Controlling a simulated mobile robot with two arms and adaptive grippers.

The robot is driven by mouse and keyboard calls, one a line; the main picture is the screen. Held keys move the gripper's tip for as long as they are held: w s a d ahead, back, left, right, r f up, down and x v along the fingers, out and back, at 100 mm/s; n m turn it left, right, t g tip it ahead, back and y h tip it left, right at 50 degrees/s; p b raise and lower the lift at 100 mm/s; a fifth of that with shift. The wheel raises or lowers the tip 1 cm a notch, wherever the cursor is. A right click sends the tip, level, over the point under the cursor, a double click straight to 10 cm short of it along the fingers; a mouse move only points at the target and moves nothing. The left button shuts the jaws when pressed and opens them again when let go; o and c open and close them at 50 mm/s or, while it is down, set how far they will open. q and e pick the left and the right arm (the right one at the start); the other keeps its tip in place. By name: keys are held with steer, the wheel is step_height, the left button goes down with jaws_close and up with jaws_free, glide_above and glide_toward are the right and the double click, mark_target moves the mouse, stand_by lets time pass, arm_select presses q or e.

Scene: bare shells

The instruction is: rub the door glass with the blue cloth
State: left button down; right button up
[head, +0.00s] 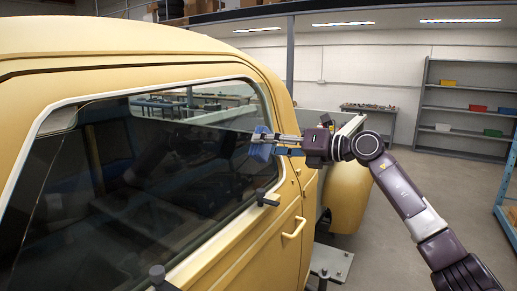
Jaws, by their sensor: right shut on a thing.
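The door glass (150,165) is the dark side window of a yellow vehicle shell. It fills the left and middle of the head view and shows reflections. My left gripper is not in view.
The yellow door (262,250) has a handle (294,228) below the glass. Dark clamp-like parts (266,198) stick out along the lower window edge. A grey metal stand (330,262) is beside the door. Shelves with coloured bins (468,106) stand at the back right. Open floor lies at right.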

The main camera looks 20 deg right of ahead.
steer(key=shift+s+d, duration=0.35)
steer(key=shift+s, duration=0.15)
steer(key=shift+s, duration=0.1)
steer(key=shift+b+v, duration=0.6)
steer(key=shift+v, duration=0.5)
steer(key=shift+s+d+r, duration=0.1)
steer(key=shift+s+d, duration=0.1)
steer(key=shift+s, duration=0.05)
